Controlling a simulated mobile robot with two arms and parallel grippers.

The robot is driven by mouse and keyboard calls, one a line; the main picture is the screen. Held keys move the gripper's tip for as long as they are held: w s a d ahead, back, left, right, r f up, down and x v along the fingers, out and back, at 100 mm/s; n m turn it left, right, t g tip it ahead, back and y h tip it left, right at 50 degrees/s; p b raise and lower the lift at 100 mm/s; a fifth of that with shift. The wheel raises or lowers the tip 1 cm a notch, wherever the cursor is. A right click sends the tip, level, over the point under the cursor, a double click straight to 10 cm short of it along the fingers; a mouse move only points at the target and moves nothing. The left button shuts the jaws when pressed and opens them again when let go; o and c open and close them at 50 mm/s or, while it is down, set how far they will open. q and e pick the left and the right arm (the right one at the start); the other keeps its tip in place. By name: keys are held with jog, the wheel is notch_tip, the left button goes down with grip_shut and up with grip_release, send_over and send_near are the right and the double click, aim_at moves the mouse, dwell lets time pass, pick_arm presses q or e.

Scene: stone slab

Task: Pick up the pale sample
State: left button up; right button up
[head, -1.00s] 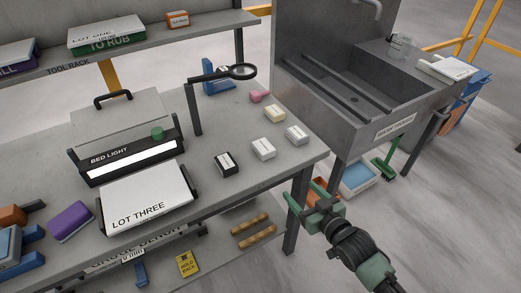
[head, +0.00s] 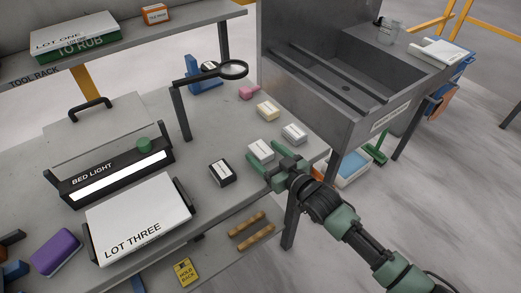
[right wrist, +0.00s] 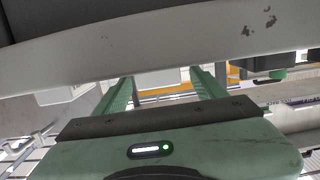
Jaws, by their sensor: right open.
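Several small labelled blocks stand on the bench. One is a white block (head: 261,150), with another white block (head: 294,134) to its right and a cream block (head: 267,110) behind. Which one is the pale sample I cannot tell for sure. My right gripper (head: 267,164) is open just in front of the nearer white block, its fingers pointing at it. In the right wrist view, which looks upside down, a white block (right wrist: 158,79) shows beyond and between the open fingers (right wrist: 163,90). Contact is not visible. My left gripper is not in view.
A black block (head: 222,173) stands left of the gripper. A pink lump (head: 248,92) and a magnifier (head: 233,69) are farther back. The bed light (head: 118,176) and the LOT THREE box (head: 140,218) are at left. A sink (head: 345,85) stands beyond the bench's right end.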

jog(key=shift+x, duration=1.15)
jog(key=shift+w+a, duration=0.1)
jog(key=shift+w, duration=0.05)
jog(key=c, duration=1.4)
grip_shut()
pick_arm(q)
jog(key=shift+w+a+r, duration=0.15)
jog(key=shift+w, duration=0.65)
pick_arm(e)
jog(key=shift+r, duration=0.1)
